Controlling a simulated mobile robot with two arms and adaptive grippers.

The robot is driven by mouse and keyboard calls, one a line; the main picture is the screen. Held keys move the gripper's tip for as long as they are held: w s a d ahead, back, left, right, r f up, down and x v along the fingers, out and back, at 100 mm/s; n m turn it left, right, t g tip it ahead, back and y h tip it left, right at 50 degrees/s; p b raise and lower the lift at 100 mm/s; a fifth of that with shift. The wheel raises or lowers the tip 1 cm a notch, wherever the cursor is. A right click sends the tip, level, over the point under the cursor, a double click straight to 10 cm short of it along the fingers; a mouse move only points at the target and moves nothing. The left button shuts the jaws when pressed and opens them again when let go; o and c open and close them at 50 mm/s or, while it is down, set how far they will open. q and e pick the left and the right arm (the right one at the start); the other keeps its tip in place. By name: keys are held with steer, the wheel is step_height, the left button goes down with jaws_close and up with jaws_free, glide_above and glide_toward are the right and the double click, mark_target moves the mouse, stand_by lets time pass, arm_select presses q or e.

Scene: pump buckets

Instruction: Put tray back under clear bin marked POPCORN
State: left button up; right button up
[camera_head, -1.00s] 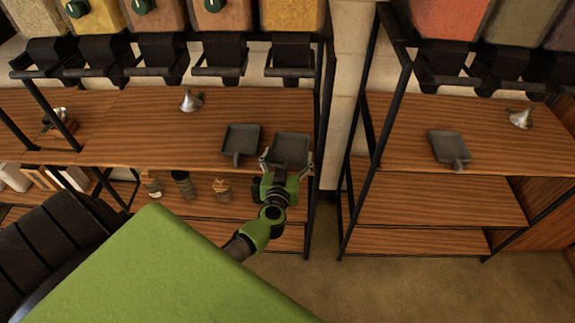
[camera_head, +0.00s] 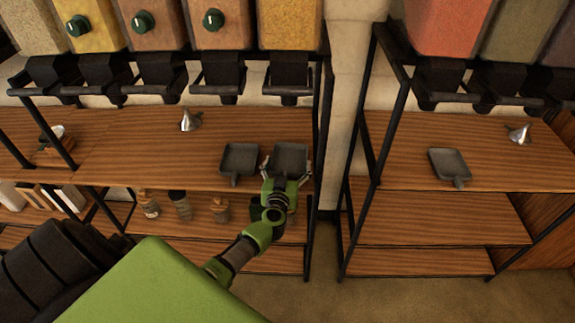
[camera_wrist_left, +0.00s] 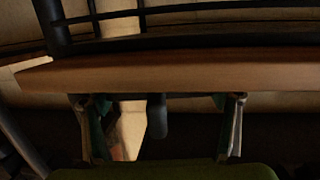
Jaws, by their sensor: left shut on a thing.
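A dark grey tray (camera_head: 290,157) is at the front right of the left unit's upper wooden shelf, below a bin with yellowish contents (camera_head: 290,24). My left gripper (camera_head: 287,170) comes from the front and is shut on this tray, one finger at each side. In the left wrist view the fingers (camera_wrist_left: 165,98) stand wide apart, with a dark handle (camera_wrist_left: 157,115) between them. I cannot tell whether the tray touches the shelf. No POPCORN label is readable. My right gripper is not in view.
A second grey tray (camera_head: 240,160) lies close on the left. A metal funnel (camera_head: 190,120) stands farther back. A black post (camera_head: 325,130) bounds the shelf on the right. Jars (camera_head: 180,205) stand on the shelf below. The right unit holds another tray (camera_head: 449,164).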

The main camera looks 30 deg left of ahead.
arm_select(q)
steer(key=shift+f, duration=0.35)
steer(key=o, duration=1.2)
steer(key=shift+o, duration=0.2)
steer(key=shift+s, duration=0.1)
steer(key=v, duration=1.2)
steer(key=shift+f, duration=0.2)
